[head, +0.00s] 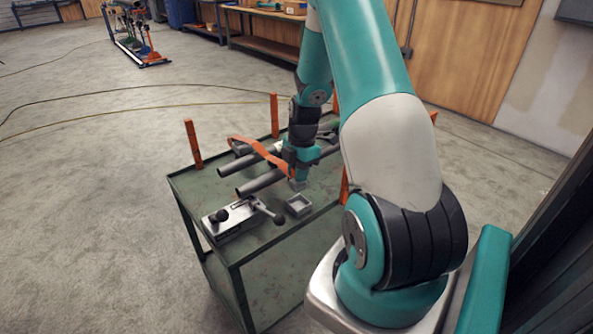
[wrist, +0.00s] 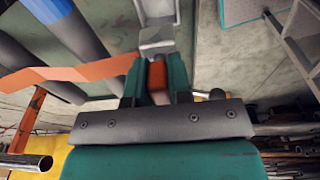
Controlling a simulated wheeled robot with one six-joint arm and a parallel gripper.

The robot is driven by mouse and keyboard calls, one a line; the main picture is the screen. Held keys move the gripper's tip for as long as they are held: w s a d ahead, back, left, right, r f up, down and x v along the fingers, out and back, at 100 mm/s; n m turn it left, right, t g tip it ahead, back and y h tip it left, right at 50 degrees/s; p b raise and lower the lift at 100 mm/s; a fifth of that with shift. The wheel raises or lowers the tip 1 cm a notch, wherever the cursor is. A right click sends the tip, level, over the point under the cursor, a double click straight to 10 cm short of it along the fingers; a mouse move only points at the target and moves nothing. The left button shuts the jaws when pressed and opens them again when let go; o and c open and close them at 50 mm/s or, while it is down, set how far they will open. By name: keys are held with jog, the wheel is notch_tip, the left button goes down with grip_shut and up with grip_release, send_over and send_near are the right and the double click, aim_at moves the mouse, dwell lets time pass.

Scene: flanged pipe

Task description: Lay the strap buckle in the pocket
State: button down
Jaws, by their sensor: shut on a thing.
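In the head view, my gripper (head: 297,172) points down over the green cart top, just behind the pocket. The pocket (head: 299,205) is a small square grey open tray on the cart. The orange strap (head: 262,151) arches over the pipes to my gripper. In the wrist view my gripper (wrist: 157,82) is shut on the orange strap end, at the buckle. The grey metal buckle (wrist: 156,40) sticks out beyond the fingertips and also shows below my gripper in the head view (head: 297,185). It looks above the cart and apart from the pocket; the exact height cannot be told.
Two dark pipes (head: 262,181) lie across the cart (head: 188,187). A grey clamp with black knobs (head: 235,217) sits at the front left, close to the pocket. Orange posts (head: 193,143) stand at the cart's edges. A workbench (head: 265,42) is farther back.

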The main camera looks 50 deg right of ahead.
notch_tip(320, 180, down, 7)
jog(key=b, duration=0.4)
jog(key=shift+f+b, duration=0.1)
jog(key=shift+b, duration=0.2)
jog(key=shift+d, duration=0.2)
jog(key=shift+f, duration=0.4)
dwell(0.5)
jog(key=c, duration=1)
grip_release()
jog(key=shift+o, duration=0.2)
notch_tip(320, 180, up, 17)
jog(key=d, duration=0.2)
jog(key=shift+s+r, duration=0.2)
jog(key=shift+s, duration=0.1)
jog(key=shift+a, duration=0.1)
